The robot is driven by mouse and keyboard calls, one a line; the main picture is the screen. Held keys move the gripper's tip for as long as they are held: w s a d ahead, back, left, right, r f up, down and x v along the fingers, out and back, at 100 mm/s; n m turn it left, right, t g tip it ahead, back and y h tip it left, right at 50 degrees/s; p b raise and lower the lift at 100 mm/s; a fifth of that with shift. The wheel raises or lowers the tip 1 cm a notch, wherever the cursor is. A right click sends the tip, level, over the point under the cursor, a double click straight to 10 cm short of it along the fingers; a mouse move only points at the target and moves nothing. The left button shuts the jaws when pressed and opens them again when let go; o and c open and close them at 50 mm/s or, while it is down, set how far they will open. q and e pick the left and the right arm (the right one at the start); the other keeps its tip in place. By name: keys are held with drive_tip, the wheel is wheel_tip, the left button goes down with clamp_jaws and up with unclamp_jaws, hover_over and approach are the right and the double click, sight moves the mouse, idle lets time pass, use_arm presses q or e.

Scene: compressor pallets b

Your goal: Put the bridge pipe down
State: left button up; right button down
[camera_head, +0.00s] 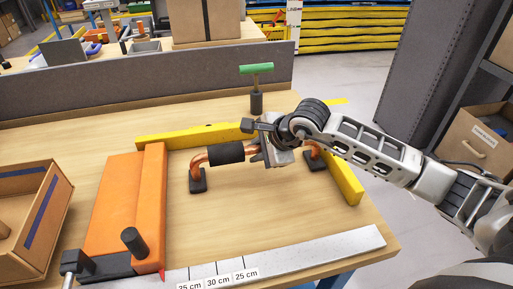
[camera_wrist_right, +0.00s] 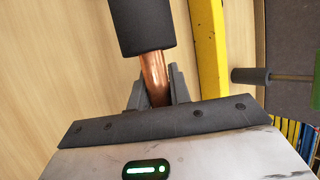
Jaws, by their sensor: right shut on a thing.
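The bridge pipe (camera_head: 202,160) is copper with a black sleeve (camera_head: 226,152) around its middle. Its left end is at a small black block (camera_head: 198,181) on the table, and its right end (camera_head: 313,150) is at another black block (camera_head: 316,163). My right gripper (camera_head: 262,152) is shut on the copper just right of the sleeve. In the right wrist view the jaws (camera_wrist_right: 157,92) close around the copper tube below the sleeve (camera_wrist_right: 142,25). I cannot tell whether the pipe ends rest fully on the blocks. My left gripper is not in view.
Yellow bars (camera_head: 190,136) lie behind and right of the pipe. A green-handled tool (camera_head: 257,70) stands behind. An orange block (camera_head: 128,205), an open cardboard box (camera_head: 58,192) and a metal ruler strip (camera_head: 330,251) are left and in front. Bare wood lies between the pipe and the ruler.

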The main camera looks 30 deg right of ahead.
drive_tip(key=shift+f, duration=0.1)
drive_tip(key=c, duration=1.7)
unclamp_jaws()
drive_tip(key=shift+f, duration=0.1)
drive_tip(key=o, duration=0.4)
use_arm(q)
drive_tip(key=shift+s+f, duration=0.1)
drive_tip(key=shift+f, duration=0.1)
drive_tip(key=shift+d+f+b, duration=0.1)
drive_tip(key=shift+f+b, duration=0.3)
drive_tip(key=shift+b, duration=0.8)
use_arm(e)
drive_tip(key=v, duration=1.2)
